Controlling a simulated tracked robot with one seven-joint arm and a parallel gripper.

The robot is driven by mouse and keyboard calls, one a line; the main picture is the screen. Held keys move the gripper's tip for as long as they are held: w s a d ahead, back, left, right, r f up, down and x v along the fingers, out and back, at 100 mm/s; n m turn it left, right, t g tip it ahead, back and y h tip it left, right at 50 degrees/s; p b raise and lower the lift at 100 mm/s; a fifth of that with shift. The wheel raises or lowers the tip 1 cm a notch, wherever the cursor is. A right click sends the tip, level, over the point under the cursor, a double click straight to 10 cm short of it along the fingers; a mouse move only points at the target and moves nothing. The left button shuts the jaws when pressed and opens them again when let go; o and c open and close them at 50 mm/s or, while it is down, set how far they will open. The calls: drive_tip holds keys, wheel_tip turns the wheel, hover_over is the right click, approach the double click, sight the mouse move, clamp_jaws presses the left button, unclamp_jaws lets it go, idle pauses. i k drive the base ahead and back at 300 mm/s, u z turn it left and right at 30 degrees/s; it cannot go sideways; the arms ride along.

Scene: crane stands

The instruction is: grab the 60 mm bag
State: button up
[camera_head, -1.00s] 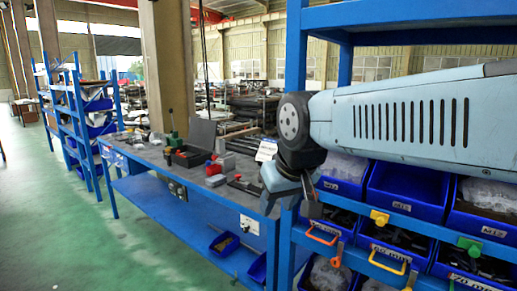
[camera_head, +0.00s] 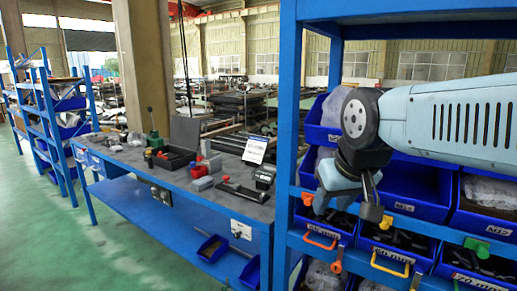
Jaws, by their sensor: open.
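A blue bin labelled 60 mm (camera_head: 384,259) stands in the lower row of the shelf, with a yellow handle (camera_head: 390,265) at its front. Dark pieces (camera_head: 408,239) show inside it. I cannot make out which of them is the bag. My gripper (camera_head: 346,206) is open and empty, pointing down in front of the shelf. It is up and to the left of the 60 mm bin in the picture, and it hides parts of the bins behind it. Its distance to the shelf is hard to tell.
To the right is a bin labelled 70 mm (camera_head: 470,281) with a green clip (camera_head: 477,247). To the left is a bin with an orange handle (camera_head: 321,239). A blue shelf post (camera_head: 290,100) stands left of my gripper. A workbench (camera_head: 190,185) with tools lies further left.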

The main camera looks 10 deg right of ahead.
sight(135, 143)
drive_tip(key=z, duration=0.15)
drive_tip(key=i, duration=0.1)
drive_tip(key=u, duration=1.75)
drive_tip(key=i, duration=4.25)
drive_tip(key=z, duration=0.05)
